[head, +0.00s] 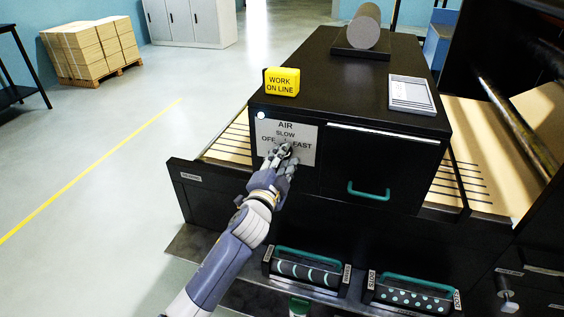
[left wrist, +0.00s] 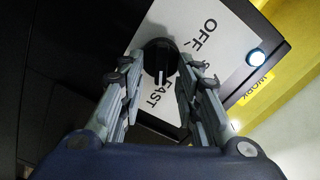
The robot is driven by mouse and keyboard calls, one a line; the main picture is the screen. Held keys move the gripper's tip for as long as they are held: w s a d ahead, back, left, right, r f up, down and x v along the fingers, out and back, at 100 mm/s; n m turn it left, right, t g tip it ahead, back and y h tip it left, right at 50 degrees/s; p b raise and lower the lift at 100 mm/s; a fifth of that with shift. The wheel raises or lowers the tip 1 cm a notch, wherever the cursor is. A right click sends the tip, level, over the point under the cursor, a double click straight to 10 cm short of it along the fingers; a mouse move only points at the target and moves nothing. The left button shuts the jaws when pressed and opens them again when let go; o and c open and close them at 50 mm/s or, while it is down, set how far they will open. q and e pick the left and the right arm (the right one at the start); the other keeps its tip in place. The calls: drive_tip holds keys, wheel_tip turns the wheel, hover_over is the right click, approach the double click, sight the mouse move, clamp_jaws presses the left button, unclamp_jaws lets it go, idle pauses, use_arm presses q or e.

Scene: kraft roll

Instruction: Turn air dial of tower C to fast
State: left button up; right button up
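The tower's white air panel (head: 303,136) reads AIR, SLOW, OFF and FAST. Its black dial (left wrist: 160,60) shows in the left wrist view, with a white mark that points down toward the FAST lettering. In the head view my fingers hide most of the dial. My left gripper (head: 281,155) is at the panel. In the left wrist view its fingers (left wrist: 160,72) are apart, one on each side of the dial, with small gaps seeming to remain. I cannot tell whether this is tower C. My right gripper is not in view.
A yellow WORK ON LINE sign (head: 281,82) and a grey roll (head: 364,29) stand on the black cabinet (head: 338,75). A green-handled drawer (head: 368,191) is right of the panel. Two green-handled carriers (head: 309,270) (head: 412,293) sit below.

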use_arm(q)
drive_tip(key=v, duration=1.2)
drive_tip(key=a+f+n+g+y+b, duration=0.1)
drive_tip(key=a+f+n+g, duration=0.1)
drive_tip(key=f, duration=1)
drive_tip(key=a+f+n+g+y+b, duration=0.1)
drive_tip(key=a+f+g, duration=0.15)
drive_tip(key=f, duration=0.85)
drive_tip(key=s+a+f+n+g+y+b, duration=0.1)
drive_tip(key=s+a+f+n+g, duration=0.15)
drive_tip(key=s+f, duration=0.65)
drive_tip(key=s+a+f+n+g+y, duration=0.1)
drive_tip(key=s+a+f, duration=0.25)
drive_tip(key=f, duration=1.05)
drive_tip(key=s+a+f+n+g+y+b, duration=0.1)
drive_tip(key=s+a+f+n+g, duration=0.15)
drive_tip(key=s+f, duration=0.6)
drive_tip(key=s+a+f+n+g+b, duration=0.15)
drive_tip(key=s+a+f, duration=0.25)
drive_tip(key=s+f, duration=0.45)
drive_tip(key=s+a+f+n+g, duration=0.1)
drive_tip(key=s+f+g, duration=0.1)
drive_tip(key=s, duration=0.8)
drive_tip(key=s+a+f+n+g, duration=0.2)
drive_tip(key=s+f, duration=0.2)
drive_tip(key=s, duration=0.7)
drive_tip(key=shift+s+a+f+y, duration=0.15)
drive_tip(key=shift+s+a+y, duration=0.05)
drive_tip(key=shift+a+y, duration=0.15)
